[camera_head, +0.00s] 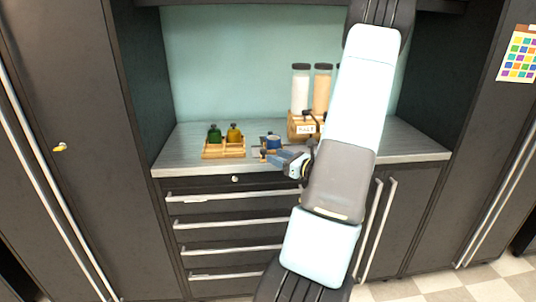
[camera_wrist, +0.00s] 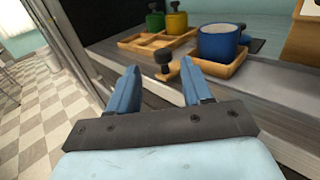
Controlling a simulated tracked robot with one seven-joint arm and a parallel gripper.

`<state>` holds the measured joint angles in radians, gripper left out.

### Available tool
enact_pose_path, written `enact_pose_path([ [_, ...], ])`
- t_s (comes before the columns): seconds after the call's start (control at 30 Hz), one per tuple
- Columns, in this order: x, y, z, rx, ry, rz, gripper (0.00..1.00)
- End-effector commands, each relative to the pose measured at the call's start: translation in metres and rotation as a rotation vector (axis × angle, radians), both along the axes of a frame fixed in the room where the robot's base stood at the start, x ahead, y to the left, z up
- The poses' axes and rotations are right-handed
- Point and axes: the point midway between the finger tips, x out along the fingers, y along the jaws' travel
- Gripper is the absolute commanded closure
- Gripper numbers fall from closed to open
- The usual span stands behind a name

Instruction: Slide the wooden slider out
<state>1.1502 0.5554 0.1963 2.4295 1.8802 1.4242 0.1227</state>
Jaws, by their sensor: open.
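A small wooden piece (camera_wrist: 168,74) with an upright black knob (camera_wrist: 164,57) shows at the counter's front edge in the wrist view; I take it for the slider. It lies by a wooden tray (camera_wrist: 226,70) that holds a blue cup (camera_wrist: 219,42). The cup also shows in the head view (camera_head: 272,141). My gripper (camera_wrist: 160,69) is open and empty, with its blue fingers pointing toward the knob. The knob appears between the fingertips in the picture; I cannot tell whether it is within their reach. In the head view my gripper (camera_head: 279,158) is at the counter's front edge, partly behind my arm.
Tall jars (camera_head: 300,90) stand in a wooden holder (camera_head: 297,126) at the back. Drawers with bar handles (camera_head: 230,223) lie below the counter (camera_head: 180,155).

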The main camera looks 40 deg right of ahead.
Motion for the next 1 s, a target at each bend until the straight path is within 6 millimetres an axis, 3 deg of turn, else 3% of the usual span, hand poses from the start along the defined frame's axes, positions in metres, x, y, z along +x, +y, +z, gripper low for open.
enact_pose_path([
  [0.2, -0.038, -0.010, 0.000, 0.000, 0.000, -0.003, 0.50],
  [0.4, -0.057, -0.015, 0.000, 0.000, -0.001, 0.000, 0.50],
  [1.0, -0.065, -0.016, 0.000, -0.001, -0.001, 0.001, 0.50],
])
